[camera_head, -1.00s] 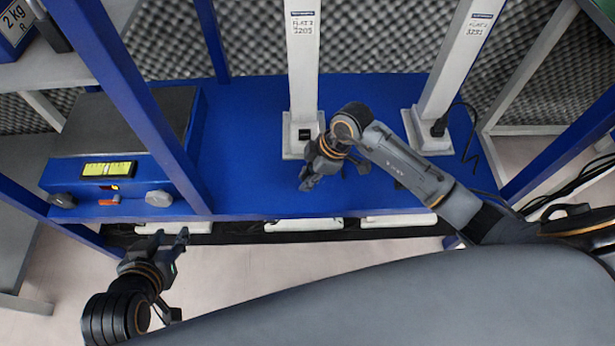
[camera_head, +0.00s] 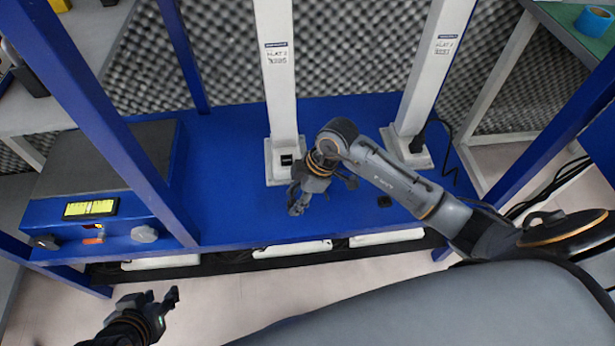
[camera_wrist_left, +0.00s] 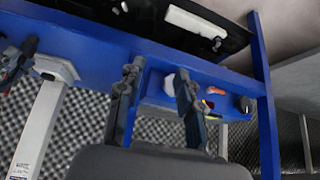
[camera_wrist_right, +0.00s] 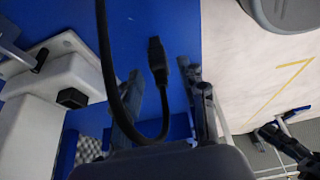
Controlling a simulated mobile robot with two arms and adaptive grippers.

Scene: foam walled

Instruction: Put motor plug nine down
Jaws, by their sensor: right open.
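In the right wrist view a black motor plug (camera_wrist_right: 157,58) on a looped black cable (camera_wrist_right: 150,139) shows between the fingers of my right gripper (camera_wrist_right: 163,78), against the blue shelf. The fingers stand apart from it; I cannot tell its height above the shelf. In the head view my right gripper (camera_head: 318,194) is open and low over the blue shelf (camera_head: 228,190), in front of the left white post (camera_head: 280,70). My left gripper (camera_head: 157,298) is open and empty, in front of the shelf.
The right white post (camera_head: 432,70) has a black plug and cable (camera_head: 418,142) at its foot. A blue scale (camera_head: 105,185) stands at the shelf's left. Blue uprights flank the shelf. White trays (camera_head: 292,249) sit under its front edge.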

